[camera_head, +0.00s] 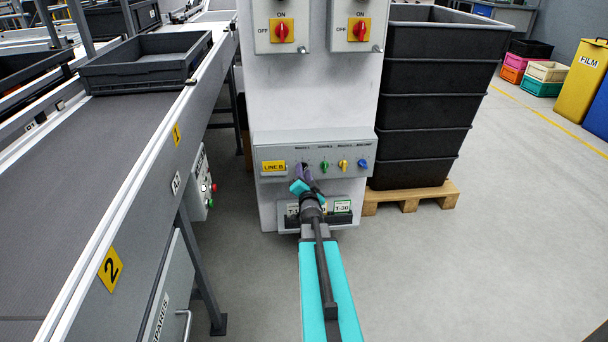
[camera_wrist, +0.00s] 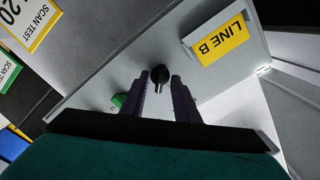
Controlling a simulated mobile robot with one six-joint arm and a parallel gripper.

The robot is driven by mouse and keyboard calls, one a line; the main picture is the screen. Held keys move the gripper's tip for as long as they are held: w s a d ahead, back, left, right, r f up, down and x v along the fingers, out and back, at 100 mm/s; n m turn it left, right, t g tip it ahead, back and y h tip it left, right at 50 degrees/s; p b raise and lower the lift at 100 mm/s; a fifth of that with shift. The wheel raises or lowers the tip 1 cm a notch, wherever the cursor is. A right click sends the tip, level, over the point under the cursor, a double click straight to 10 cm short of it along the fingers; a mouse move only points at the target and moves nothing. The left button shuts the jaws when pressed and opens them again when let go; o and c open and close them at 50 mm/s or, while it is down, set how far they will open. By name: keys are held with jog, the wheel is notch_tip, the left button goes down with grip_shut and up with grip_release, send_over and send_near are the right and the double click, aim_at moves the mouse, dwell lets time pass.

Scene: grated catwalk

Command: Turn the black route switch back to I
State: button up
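The black route switch (camera_wrist: 160,76) is a small round knob on the sloped grey control panel (camera_wrist: 88,75), beside the yellow LINE B label (camera_wrist: 222,45). My gripper (camera_wrist: 161,80) is open, its two dark fingers apart, with the tips on either side of the knob in the wrist view. Gaps show beside the knob, so I see no clear grip; the depth of the tips is hard to tell. The knob's pointing direction is not readable.
A green knob (camera_head: 324,166), a yellow knob (camera_head: 343,165) and a blue knob (camera_head: 362,163) sit to the right on the panel. Red ON/OFF switches (camera_head: 281,32) are above. A conveyor (camera_head: 110,170) is left, stacked black bins (camera_head: 425,100) right. The right floor is open.

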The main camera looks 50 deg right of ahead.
jog(key=shift+c, duration=0.3)
grip_shut()
jog(key=shift+n, duration=0.3)
jog(key=n+b, duration=0.3)
jog(key=n, duration=0.5)
dwell(0.4)
jog(key=shift+o, duration=0.3)
grip_release()
